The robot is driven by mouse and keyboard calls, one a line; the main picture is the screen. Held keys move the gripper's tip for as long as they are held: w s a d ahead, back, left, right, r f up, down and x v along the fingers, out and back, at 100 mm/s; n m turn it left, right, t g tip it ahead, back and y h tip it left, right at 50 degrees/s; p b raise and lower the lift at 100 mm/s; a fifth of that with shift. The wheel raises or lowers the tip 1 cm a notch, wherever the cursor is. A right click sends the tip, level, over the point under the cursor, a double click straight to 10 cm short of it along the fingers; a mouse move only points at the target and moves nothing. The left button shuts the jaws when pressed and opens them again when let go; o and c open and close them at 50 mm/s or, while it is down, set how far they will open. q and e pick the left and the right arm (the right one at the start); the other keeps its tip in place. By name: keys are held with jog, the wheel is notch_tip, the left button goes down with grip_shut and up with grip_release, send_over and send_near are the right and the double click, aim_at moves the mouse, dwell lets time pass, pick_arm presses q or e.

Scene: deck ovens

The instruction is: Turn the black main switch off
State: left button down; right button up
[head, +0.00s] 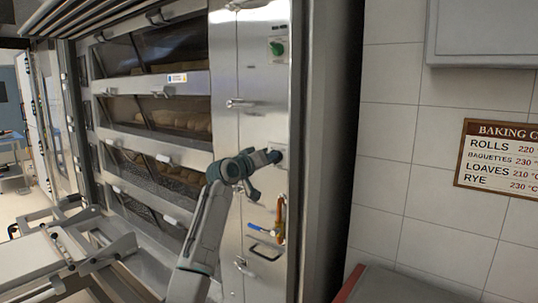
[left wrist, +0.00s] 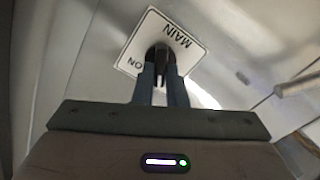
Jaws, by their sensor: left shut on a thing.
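The black main switch (left wrist: 160,54) sits on a white square plate (left wrist: 186,48) marked MAIN and ON, on the oven's steel control panel (head: 262,90). My left gripper (head: 274,157) reaches the panel from the left, and its two fingers (left wrist: 161,82) are shut on the switch knob. In the head view the knob is mostly hidden behind the fingers. In the left wrist view the plate appears turned over and slanted. The knob's exact pointing direction is hard to tell. My right gripper is not in view.
A green knob (head: 277,48) is higher on the panel. A steel handle (head: 241,103), an orange-brown lever (head: 280,218) and a blue handle (head: 257,227) are nearby. Glass-fronted oven decks (head: 160,115) with bread stand left. A tiled wall (head: 400,130) with a baking sign (head: 500,158) is right.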

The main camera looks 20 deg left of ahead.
pick_arm(q)
jog(key=n+p, duration=0.1)
jog(key=n, duration=0.2)
jog(key=shift+f, duration=0.1)
dwell(0.4)
jog(key=c, duration=1.5)
grip_release()
jog(key=shift+o, duration=0.2)
